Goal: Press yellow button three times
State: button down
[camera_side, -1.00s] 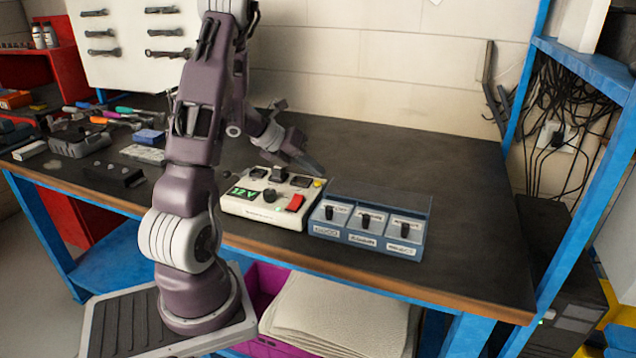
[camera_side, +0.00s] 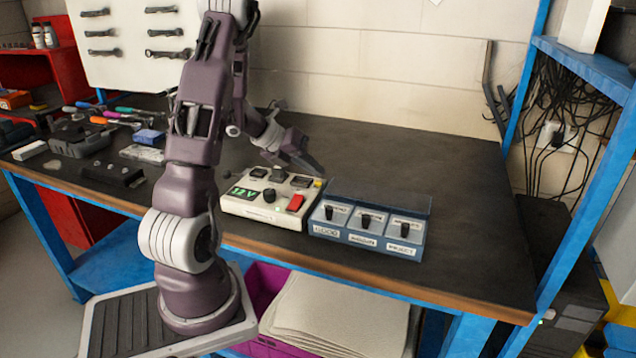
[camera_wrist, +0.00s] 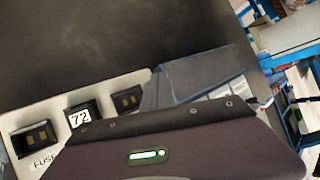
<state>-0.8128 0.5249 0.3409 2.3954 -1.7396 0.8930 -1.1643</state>
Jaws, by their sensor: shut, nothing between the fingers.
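The cream control box (camera_side: 240,207) stands on the dark bench in the side view. It has a green 12V display, a black knob, a red switch and several dark sockets. The yellow button (camera_side: 319,183) is a small spot at the box's back right corner. My gripper (camera_side: 319,171) is shut and empty, its tips just above and beside the button; I cannot tell whether they touch it. In the wrist view, the box (camera_wrist: 62,93) shows its sockets, with FUSE and 72 labels. My gripper's dark body fills the lower part there and hides the button.
A blue box (camera_side: 372,240) with three black switches stands right beside the control box. Tools and small parts (camera_side: 100,120) lie on the bench's left. The bench's right side (camera_side: 470,200) is clear. A blue post (camera_side: 525,90) and hanging cables are at the far right.

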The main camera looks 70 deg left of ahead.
dwell(0.8)
jog(key=shift+f, duration=0.4)
jog(key=shift+f, duration=0.4)
dwell(0.5)
jog(key=shift+r, duration=0.8)
notch_tip(320, 180, up, 5)
dwell(0.4)
dwell(0.4)
